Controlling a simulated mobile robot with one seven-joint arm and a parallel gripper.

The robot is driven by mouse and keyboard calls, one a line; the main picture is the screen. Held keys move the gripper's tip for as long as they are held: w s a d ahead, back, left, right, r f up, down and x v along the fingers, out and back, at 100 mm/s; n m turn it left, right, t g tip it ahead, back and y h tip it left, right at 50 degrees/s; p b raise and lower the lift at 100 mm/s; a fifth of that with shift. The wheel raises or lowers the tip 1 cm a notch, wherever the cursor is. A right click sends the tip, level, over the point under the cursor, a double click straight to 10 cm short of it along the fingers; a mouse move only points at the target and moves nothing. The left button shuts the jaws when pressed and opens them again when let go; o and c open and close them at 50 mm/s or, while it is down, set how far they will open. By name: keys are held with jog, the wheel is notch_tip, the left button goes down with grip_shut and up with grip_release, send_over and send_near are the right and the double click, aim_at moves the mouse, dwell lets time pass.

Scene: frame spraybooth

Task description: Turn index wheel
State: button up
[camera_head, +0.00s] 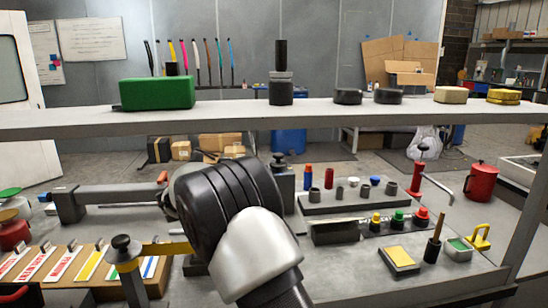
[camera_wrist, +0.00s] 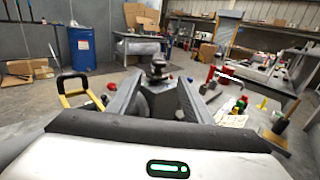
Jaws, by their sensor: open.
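My gripper (camera_wrist: 159,82) is open in the wrist view, its two grey fingers pointing forward and spread apart. A dark knob on a post (camera_wrist: 158,67) shows between and beyond the fingertips; I cannot tell whether it is touched. In the head view a similar dark knob (camera_head: 278,160) stands on a grey block, just right of my black ribbed wrist. My arm hides the bench behind it and the fingers there. I cannot pick out the index wheel with certainty; a rounded grey shape low between the fingers in the wrist view is partly hidden.
A shelf (camera_head: 330,108) spans above the bench, with a green box (camera_head: 157,93) on it. Right of my arm are coloured buttons (camera_head: 398,217), a red crank stand (camera_head: 417,178), a yellow-topped pad (camera_head: 400,258) and a red can (camera_head: 481,182). A rack of coloured strips (camera_head: 75,290) lies left.

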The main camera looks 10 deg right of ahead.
aim_at(275, 156)
jog(key=x, duration=1.2)
jog(key=shift+w, duration=0.1)
jog(key=shift+f, duration=0.1)
jog(key=c, duration=1)
